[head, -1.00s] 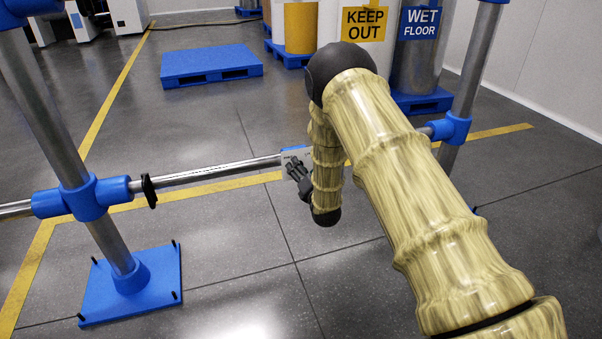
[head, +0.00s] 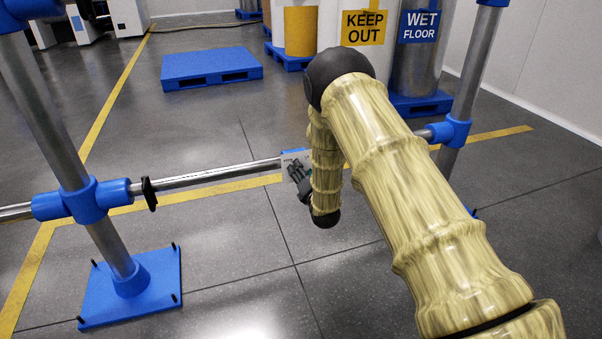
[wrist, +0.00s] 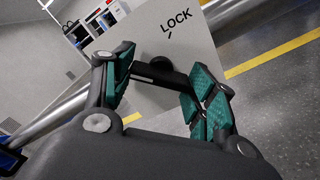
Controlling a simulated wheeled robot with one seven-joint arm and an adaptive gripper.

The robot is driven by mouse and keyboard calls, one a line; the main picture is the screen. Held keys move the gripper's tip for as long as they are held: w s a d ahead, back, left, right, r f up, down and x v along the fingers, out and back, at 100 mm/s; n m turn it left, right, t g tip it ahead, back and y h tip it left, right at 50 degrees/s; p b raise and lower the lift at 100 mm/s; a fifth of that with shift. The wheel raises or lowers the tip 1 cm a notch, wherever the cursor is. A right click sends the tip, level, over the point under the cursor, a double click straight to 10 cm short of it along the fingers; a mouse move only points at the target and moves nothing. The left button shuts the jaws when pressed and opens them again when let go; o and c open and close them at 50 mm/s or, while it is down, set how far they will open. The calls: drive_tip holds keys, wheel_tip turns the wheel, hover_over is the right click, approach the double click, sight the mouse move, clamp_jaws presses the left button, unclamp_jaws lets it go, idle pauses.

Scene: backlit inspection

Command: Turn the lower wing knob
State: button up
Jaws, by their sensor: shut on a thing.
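The wing knob (wrist: 158,72) is black, a bar with a round hub, in front of a pale grey panel (wrist: 185,30) printed "LOCK" in the wrist view. My gripper (wrist: 160,80) has its teal-padded fingers on either side of the bar and is shut on it. In the head view, my gripper (head: 299,172) is at the panel (head: 290,158) on the horizontal rail, beside my forearm. The knob is too small and covered to make out there.
The metal rail (head: 215,175) runs between two posts with blue joints (head: 86,199). A blue foot plate (head: 105,290) stands at lower left. Blue pallets (head: 212,67) and warning signs (head: 364,25) are behind. The floor in front is clear.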

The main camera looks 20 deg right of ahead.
drive_tip(key=m+p, duration=0.2)
drive_tip(key=m, duration=0.1)
drive_tip(key=shift+r, duration=0.1)
drive_tip(key=m+p, duration=0.3)
drive_tip(key=m, duration=0.3)
drive_tip(key=m+p, duration=0.2)
drive_tip(key=m, duration=0.2)
drive_tip(key=shift+m+p, duration=0.55)
drive_tip(key=shift+m, duration=1.65)
drive_tip(key=o, duration=1)
drive_tip(key=s, duration=1.2)
drive_tip(key=shift+d, duration=0.2)
